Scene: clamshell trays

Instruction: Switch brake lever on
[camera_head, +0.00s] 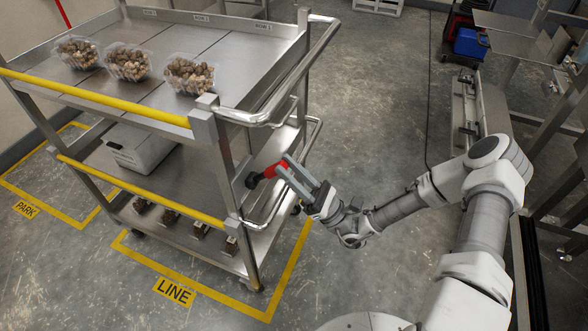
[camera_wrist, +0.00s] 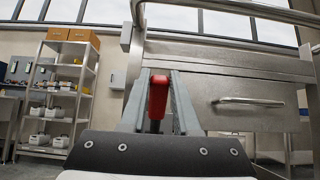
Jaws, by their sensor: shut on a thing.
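The brake lever (camera_head: 272,170) is red and sits on the side post of a steel cart (camera_head: 228,160), at about the height of the lower yellow bar. My gripper (camera_head: 287,168) reaches it from the right and is shut on it. In the wrist view the red lever (camera_wrist: 158,97) stands upright between the two grey fingers of my gripper (camera_wrist: 160,105). The lever's mount is partly hidden behind the fingers.
Clear clamshell trays (camera_head: 128,63) of brown pieces stand on the cart's top. A grey box (camera_head: 140,148) is on the shelf below. Curved steel handles (camera_head: 318,50) project near my gripper. Yellow floor lines (camera_head: 190,290) surround the cart; floor at right centre is free.

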